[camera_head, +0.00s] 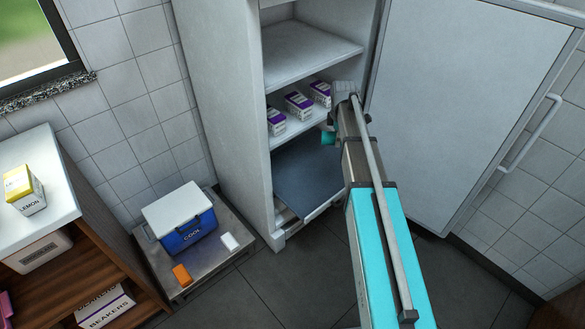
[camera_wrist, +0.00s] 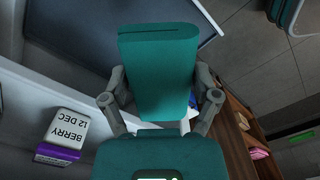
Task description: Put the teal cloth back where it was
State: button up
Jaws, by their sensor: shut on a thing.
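The teal cloth (camera_wrist: 158,75) is a folded block between the two grey fingers of my gripper (camera_wrist: 159,100) in the wrist view. My gripper is shut on it. In the head view a small teal patch, which looks like the cloth (camera_head: 328,139), shows at the end of my arm. There my gripper (camera_head: 332,124) is at the open front of the white fridge (camera_head: 222,110), by the shelf with the boxes. My arm hides part of the gripper and of the fridge's right side.
Several purple-and-white boxes (camera_head: 298,105) stand on the fridge shelf; a BERRY box (camera_wrist: 66,132) is close in the wrist view. The fridge door (camera_head: 465,95) is open at right. A blue COOL box (camera_head: 182,222), orange block (camera_head: 182,275) and white block (camera_head: 229,242) sit on a low stand.

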jog(key=shift+r, duration=0.1)
notch_tip(320, 180, up, 18)
jog(key=p, duration=1.8)
jog(key=shift+d, duration=0.15)
